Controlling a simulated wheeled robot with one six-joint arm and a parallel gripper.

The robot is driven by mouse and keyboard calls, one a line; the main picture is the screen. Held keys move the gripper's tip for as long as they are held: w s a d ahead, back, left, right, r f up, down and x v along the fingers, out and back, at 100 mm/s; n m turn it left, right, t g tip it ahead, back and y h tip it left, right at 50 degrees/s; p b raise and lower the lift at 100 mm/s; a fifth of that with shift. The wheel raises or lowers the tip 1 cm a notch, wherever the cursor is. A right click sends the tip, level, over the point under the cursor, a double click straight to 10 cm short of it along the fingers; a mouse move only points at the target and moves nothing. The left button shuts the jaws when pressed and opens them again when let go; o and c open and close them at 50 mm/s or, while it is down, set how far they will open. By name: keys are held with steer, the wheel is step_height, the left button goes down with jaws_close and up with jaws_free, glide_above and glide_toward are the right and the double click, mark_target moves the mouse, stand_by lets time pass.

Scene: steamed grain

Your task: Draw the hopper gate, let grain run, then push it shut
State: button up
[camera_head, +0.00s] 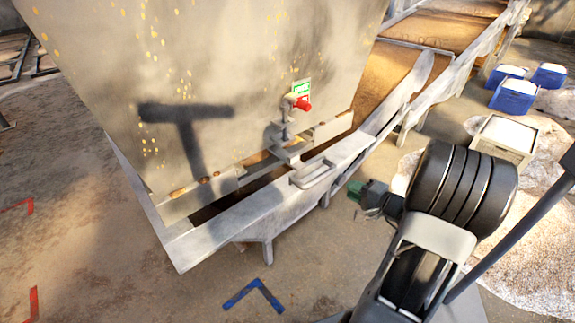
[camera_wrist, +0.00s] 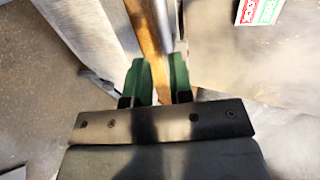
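The hopper (camera_head: 215,75) is a large beige metal bin with grain stuck to its face. Its gate is a plate at the lower front with a grey loop handle (camera_head: 318,174) sticking out over the chute rim. A bracket and a red knob (camera_head: 303,104) sit above it. My gripper (camera_head: 357,190) is to the right of the handle and apart from it, outside the chute. In the wrist view its two green fingers (camera_wrist: 161,78) stand apart with nothing clearly held between them. A brown strip and metal edges show beyond the fingers. No running grain is visible.
A pale metal chute (camera_head: 352,148) runs under the hopper and up to the right. Blue bins (camera_head: 514,94) and a pale crate (camera_head: 505,138) with white contents stand at right near spilled grain. Blue tape (camera_head: 253,292) marks the open floor in front.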

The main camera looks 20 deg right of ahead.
steer(key=s+r+g+p, duration=0.1)
steer(key=p, duration=0.1)
steer(key=r+g+h+p, duration=0.1)
steer(key=p, duration=0.1)
steer(key=s+r+g+p, duration=0.1)
steer(key=r+p, duration=0.1)
steer(key=shift+s+d+g+h, duration=0.3)
steer(key=shift+d+g+h, duration=0.1)
jaws_close()
steer(key=r+p+x, duration=0.1)
steer(key=x, duration=1.1)
steer(key=shift+w+g, duration=0.3)
steer(key=shift+w, duration=0.25)
steer(key=shift+a, duration=0.1)
